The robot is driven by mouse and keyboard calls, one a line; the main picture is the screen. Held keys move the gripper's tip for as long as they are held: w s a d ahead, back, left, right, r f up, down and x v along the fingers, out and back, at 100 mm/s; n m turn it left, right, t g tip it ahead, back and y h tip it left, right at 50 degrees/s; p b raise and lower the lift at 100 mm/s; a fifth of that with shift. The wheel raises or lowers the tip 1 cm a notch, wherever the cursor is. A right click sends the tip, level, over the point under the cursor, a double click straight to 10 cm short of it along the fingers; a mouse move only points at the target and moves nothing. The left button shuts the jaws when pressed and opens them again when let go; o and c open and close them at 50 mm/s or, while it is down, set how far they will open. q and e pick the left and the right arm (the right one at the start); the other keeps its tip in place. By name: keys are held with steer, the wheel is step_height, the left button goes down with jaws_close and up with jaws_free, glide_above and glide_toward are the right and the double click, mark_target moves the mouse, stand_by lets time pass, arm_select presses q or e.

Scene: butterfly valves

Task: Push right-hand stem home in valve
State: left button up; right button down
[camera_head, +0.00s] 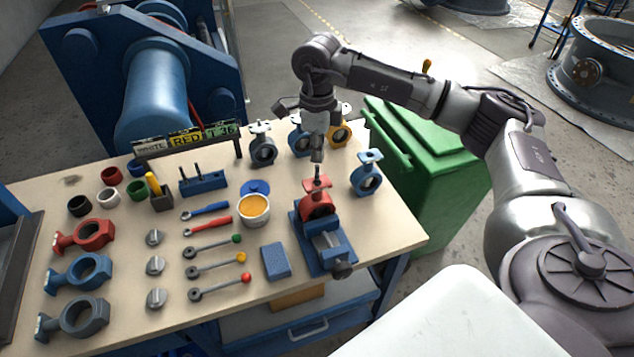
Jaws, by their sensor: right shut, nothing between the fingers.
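A red valve body (318,205) stands upright, clamped in a blue vise (326,243) at the right side of the workbench. A thin dark stem (317,174) sticks up out of the top of the valve's red neck. My right gripper (316,156) points straight down over the stem, shut, with its fingertips at or just above the stem's top end. I cannot tell whether they touch. The lower part of the stem is hidden inside the valve. My left gripper is not in view.
Blue and yellow valves (340,132) stand close behind my gripper, and another blue valve (368,174) stands to its right. A tub of orange paste (254,208), tools and loose valve bodies (84,236) lie left. A green bin (420,150) is beyond the bench edge.

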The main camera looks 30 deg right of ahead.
mark_target(318, 166)
steer(key=shift+s+f+b, duration=0.15)
steer(key=shift+f+b, duration=1.4)
steer(key=shift+f, duration=0.7)
stand_by(0.6)
steer(key=shift+r, duration=0.1)
stand_by(0.5)
steer(key=shift+r+p, duration=0.6)
steer(key=shift+r, duration=0.2)
steer(key=shift+r+p, duration=2.05)
steer(key=shift+r, duration=1.25)
steer(key=shift+f, duration=0.1)
